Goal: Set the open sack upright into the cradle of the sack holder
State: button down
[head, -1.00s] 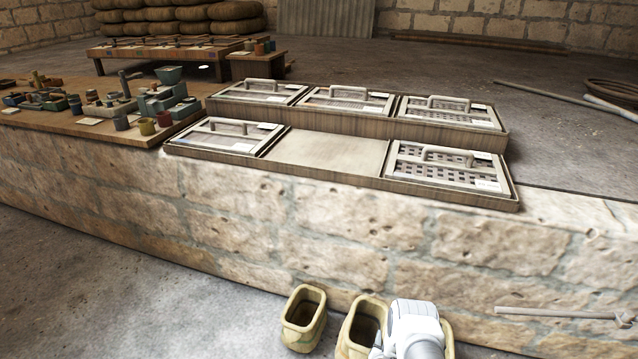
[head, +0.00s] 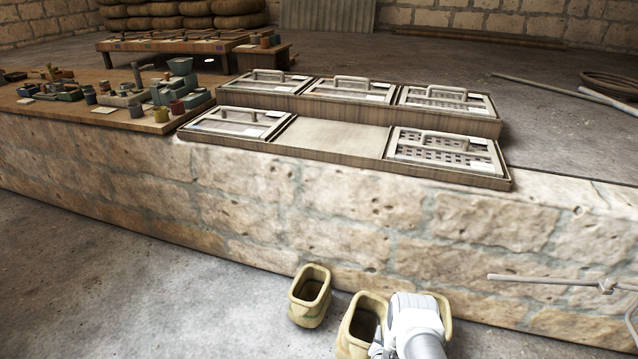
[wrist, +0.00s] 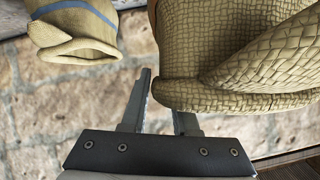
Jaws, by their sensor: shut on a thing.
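In the head view an open tan sack (head: 311,298) stands upright on the floor by the stone wall. A second open sack (head: 359,328) is at my gripper (head: 378,349), mouth up, its bottom cut off by the frame. A tan part to the right of my white wrist may be another sack; my wrist hides most of it. In the wrist view my gripper (wrist: 162,112) has its fingertips at the rim of a large woven sack (wrist: 250,60), one finger partly hidden by it, shut on that sack. Another sack (wrist: 80,32) with a blue stripe is at upper left. I cannot make out a sack holder.
A long stone wall (head: 250,215) runs behind the sacks. On its top are trays with handled lids (head: 445,150) and a board of small parts (head: 130,115). A thin horizontal rod (head: 545,279) stands out at the right. The floor (head: 120,290) at left is clear.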

jog(key=w+a+r+n+y, duration=0.1)
jog(key=w+a+r, duration=0.15)
jog(key=r, duration=1.05)
jog(key=w+a+r, duration=0.1)
jog(key=w+r, duration=0.2)
jog(key=r, duration=0.9)
jog(key=s+a+r+n+y, duration=0.1)
jog(key=s+a+r, duration=0.1)
jog(key=s+r, duration=0.5)
jog(key=s+a+r+n+y, duration=0.15)
jog(key=s+r, duration=0.25)
jog(key=r, duration=0.8)
notch_tip(320, 180, up, 23)
jog(key=p, duration=2.3)
jog(key=shift+w+m+h, duration=0.2)
jog(key=shift+m+h, duration=0.15)
jog(key=shift+m, duration=0.1)
jog(key=shift+w+a+f, duration=0.1)
